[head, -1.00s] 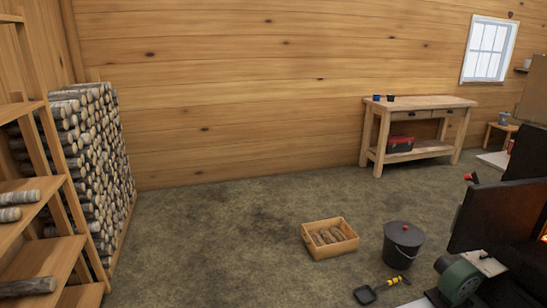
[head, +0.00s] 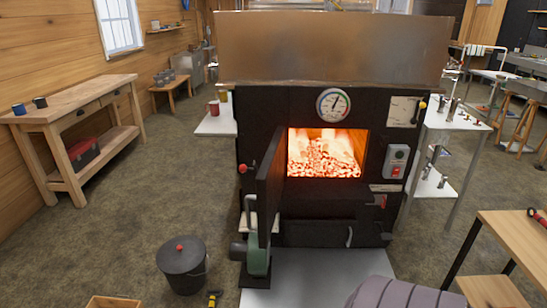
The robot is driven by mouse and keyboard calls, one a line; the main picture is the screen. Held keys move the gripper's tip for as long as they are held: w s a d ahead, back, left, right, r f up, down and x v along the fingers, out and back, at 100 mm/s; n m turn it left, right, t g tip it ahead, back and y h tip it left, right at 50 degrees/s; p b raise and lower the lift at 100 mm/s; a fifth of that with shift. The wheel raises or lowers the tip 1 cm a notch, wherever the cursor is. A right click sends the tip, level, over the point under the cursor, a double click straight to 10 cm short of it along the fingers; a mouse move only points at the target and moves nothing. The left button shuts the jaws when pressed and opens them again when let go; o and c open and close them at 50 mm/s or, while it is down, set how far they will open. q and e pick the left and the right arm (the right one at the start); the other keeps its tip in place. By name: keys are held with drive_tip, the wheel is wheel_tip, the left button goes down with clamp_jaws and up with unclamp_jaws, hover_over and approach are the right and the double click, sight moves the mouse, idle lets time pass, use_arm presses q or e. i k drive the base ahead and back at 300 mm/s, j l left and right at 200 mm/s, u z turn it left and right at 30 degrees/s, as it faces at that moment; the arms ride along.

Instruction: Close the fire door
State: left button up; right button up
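The fire door (head: 270,185) is a dark panel on the front of the black evaporator (head: 262,112). It stands open at the left side of the firebox opening (head: 326,153), swung out toward me and seen almost edge-on. Orange flames and glowing embers show through the opening. A red knob (head: 243,169) sticks out to the left of the door; I cannot tell what it belongs to. Neither of my grippers is in view.
A green blower (head: 257,254) stands near the door's lower edge. A lidded black bucket (head: 182,265) is on the floor at left. A grey ribbed rounded thing (head: 390,293) and a wooden table (head: 515,238) are at lower right. A pale floor plate (head: 310,270) lies in front.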

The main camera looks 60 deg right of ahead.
sight(269, 179)
drive_tip(key=i+j+z, duration=0.15)
drive_tip(key=i+z, duration=0.15)
drive_tip(key=z, duration=0.15)
drive_tip(key=i+j+z, duration=0.25)
drive_tip(key=z, duration=0.25)
drive_tip(key=i+j+z, duration=0.3)
drive_tip(key=z, duration=0.15)
drive_tip(key=i+j+z, duration=0.15)
drive_tip(key=j+z, duration=0.35)
drive_tip(key=i+j+z, duration=0.1)
drive_tip(key=j+z, duration=0.35)
